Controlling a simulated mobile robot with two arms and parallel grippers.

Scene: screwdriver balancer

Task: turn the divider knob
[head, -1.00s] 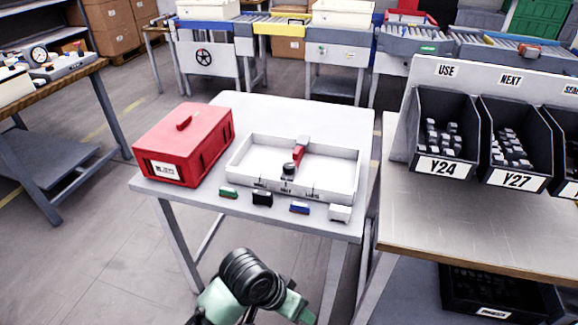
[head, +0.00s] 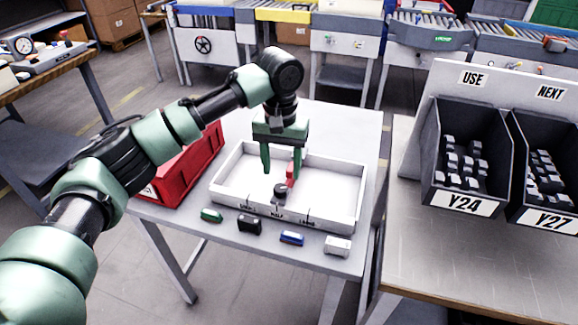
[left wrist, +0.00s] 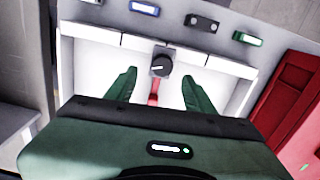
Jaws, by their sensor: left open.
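The divider knob (head: 280,189) is a small dark round knob at the front middle of the white tray (head: 343,222). A red divider piece (head: 290,174) stands just behind it. My left gripper (head: 282,170) is open, pointing down over the tray, with its green fingers behind and above the knob. In the left wrist view, the knob (left wrist: 162,66) shows a pale pointer line and lies beyond the fingertips, centred between the two fingers (left wrist: 157,75). Nothing is between the fingers that I can see touching. My right gripper is not in view.
A red box (head: 200,160) stands left of the tray, partly behind my left arm. Green (head: 211,215), black (head: 249,225), blue (head: 291,237) and white (head: 338,245) small blocks lie along the front of the table. Black bins (head: 470,160) stand on the right bench.

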